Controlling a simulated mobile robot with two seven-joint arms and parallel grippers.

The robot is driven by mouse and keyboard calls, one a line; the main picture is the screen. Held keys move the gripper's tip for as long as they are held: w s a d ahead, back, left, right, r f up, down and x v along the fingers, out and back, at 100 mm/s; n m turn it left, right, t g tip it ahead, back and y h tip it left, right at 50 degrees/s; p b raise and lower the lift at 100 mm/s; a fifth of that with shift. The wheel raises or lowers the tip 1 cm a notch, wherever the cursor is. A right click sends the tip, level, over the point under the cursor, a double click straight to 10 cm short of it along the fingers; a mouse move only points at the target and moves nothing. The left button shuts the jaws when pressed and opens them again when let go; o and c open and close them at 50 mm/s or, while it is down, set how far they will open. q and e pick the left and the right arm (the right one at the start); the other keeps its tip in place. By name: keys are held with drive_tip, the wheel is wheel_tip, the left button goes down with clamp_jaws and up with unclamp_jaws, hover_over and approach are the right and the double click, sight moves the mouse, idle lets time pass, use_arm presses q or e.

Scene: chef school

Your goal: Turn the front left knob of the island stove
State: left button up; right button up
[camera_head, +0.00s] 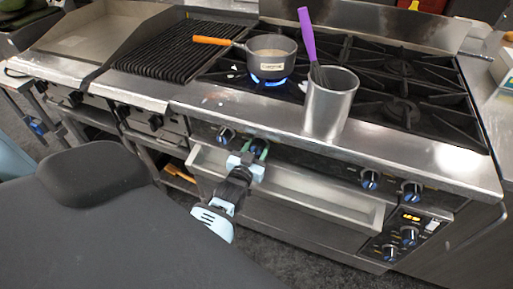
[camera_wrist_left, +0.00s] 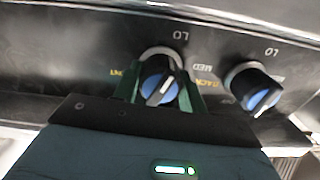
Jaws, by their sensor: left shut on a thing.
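The island stove (camera_head: 400,151) has a row of dark, blue-faced knobs on its front panel. My left gripper (camera_head: 254,154) is at the second knob from the left in the head view, largely covering it. In the left wrist view, its green fingers stand on either side of this stove knob (camera_wrist_left: 158,84), shut on it. The leftmost knob (camera_head: 226,134) is free beside the gripper; it appears as the right-hand knob (camera_wrist_left: 252,89) in the left wrist view, where the panel lettering is upside down. My right gripper is not in view.
A small pot (camera_head: 271,57) with an orange handle sits over a lit blue flame. A metal canister (camera_head: 329,105) holding a purple-handled whisk (camera_head: 308,38) stands near the front edge. A steel ledge (camera_head: 300,185) runs below the knobs. More knobs (camera_head: 370,179) lie to the right.

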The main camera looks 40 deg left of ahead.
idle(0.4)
use_arm(q)
drive_tip(key=o, duration=0.9)
drive_tip(key=shift+o, duration=0.3)
drive_tip(key=shift+s, duration=0.1)
